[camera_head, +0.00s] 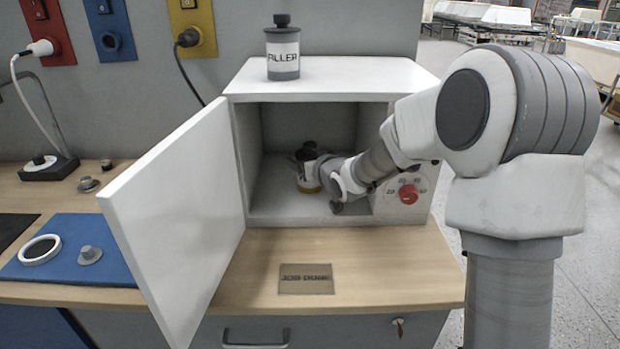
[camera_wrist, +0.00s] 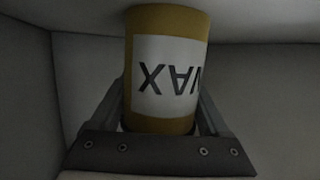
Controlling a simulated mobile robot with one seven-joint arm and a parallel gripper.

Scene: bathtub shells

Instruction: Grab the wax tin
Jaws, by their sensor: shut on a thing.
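The wax tin is a yellow-brown cylinder with a white label reading WAX. It fills the middle of the wrist view (camera_wrist: 183,22), where the letters appear upside down. In the head view the wax tin (camera_head: 310,186) is inside the open white cabinet (camera_head: 403,76), mostly hidden by my arm. My gripper (camera_wrist: 166,115) has a finger on each side of the tin and is shut on it. In the head view my gripper reaches into the cabinet from the right. I cannot tell whether the tin touches the cabinet floor.
The cabinet door (camera_head: 180,205) stands open to the left. A FILLER can (camera_head: 282,52) stands on the cabinet top. A red knob (camera_head: 408,194) is on the cabinet's right front panel. The wooden bench (camera_head: 380,265) in front is mostly clear, with a small plate (camera_head: 306,279) on it.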

